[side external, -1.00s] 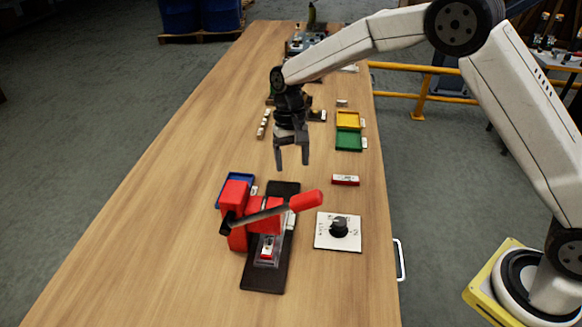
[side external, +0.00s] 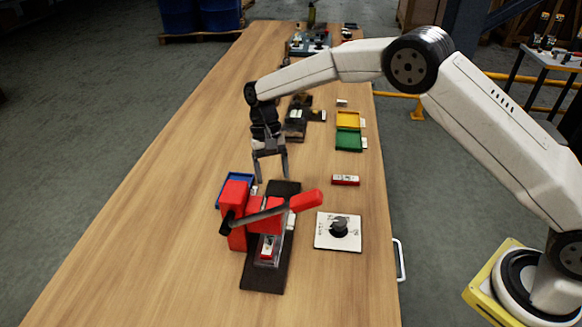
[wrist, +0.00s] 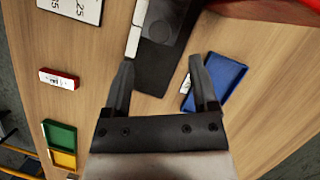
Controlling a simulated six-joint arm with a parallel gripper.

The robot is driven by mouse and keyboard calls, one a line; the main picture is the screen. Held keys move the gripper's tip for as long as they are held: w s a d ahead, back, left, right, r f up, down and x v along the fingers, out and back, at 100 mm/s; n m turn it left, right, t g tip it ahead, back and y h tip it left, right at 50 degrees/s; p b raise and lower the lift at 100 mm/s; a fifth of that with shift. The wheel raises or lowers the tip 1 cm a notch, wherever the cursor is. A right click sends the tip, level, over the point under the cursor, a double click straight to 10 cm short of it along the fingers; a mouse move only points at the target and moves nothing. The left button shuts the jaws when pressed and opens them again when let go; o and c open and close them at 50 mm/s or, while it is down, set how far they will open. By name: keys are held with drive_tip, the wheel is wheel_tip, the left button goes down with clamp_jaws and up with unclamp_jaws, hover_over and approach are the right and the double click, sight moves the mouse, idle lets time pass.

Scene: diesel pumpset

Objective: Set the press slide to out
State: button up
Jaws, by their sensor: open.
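The red press (side external: 238,205) stands on a black base plate (side external: 264,279) on the wooden table, with its red-tipped lever (side external: 305,200) reaching to the right. The slide (side external: 268,248) shows at the front of the press as a clear and grey piece with a red and white part. My gripper (side external: 271,180) is open and empty, above the table just behind the press. In the wrist view my gripper's fingers (wrist: 163,80) are spread on either side of the end of the black base (wrist: 152,72). Part of the red press body (wrist: 270,10) shows at the top edge.
A white dial plate (side external: 325,242) with a black knob and a red-and-white block (side external: 345,180) lie to the right. Green (side external: 348,142) and yellow (side external: 347,119) trays stand farther back. The table's left side is clear.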

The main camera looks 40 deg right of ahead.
drive_tip(key=shift+x, duration=3.15)
drive_tip(key=shift+c, duration=0.2)
clamp_jaws()
